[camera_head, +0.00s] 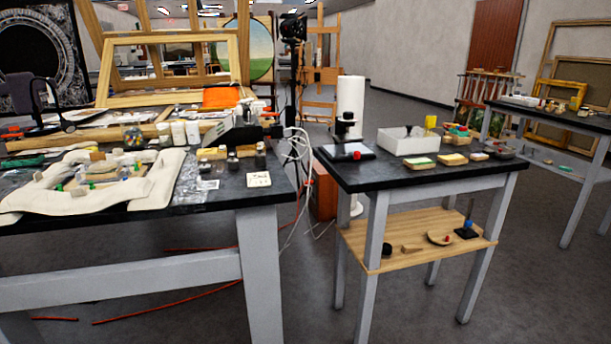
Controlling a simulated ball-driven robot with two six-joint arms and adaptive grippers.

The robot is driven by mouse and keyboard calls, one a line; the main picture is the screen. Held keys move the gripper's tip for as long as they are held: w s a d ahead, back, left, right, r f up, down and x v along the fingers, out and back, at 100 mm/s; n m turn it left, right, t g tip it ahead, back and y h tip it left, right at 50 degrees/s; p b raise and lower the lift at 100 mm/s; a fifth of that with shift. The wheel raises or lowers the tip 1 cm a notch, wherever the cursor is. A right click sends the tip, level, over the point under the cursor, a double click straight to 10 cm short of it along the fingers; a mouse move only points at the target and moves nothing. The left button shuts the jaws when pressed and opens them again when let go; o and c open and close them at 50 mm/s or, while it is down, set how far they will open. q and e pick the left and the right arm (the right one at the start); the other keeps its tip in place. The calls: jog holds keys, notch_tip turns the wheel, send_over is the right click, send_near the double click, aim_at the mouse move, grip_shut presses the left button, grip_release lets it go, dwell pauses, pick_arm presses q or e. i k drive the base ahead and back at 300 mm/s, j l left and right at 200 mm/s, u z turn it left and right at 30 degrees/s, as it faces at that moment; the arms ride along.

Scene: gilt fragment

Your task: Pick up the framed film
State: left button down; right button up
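No item can be made out for certain as the framed film. Small flat pieces with pale, green or yellow tops lie along the front of the small right table, among them a green-topped block (420,163) and a yellow-topped block (453,159). A small white card with dark writing (259,179) lies at the front right corner of the left table. A large empty wooden frame (170,39) leans at the back of the left table. Neither of my grippers is in view.
The left table (222,190) is crowded with a pale padded form (150,190), jars and tools. The small right table (360,181) holds a white tray (407,142) and a black instrument (345,130). White cables (297,150) hang between them. Red cords (170,303) lie on the floor.

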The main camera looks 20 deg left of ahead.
aim_at(214, 185)
jog(key=j, duration=0.5)
jog(key=i+j+u, duration=0.1)
jog(key=j, duration=0.85)
jog(key=i+j+u, duration=0.1)
jog(key=j, duration=0.4)
jog(key=i+j, duration=0.1)
jog(key=j, duration=0.35)
jog(key=i+j+u, duration=0.1)
jog(key=j, duration=0.4)
jog(key=i+j, duration=0.1)
jog(key=j, duration=0.4)
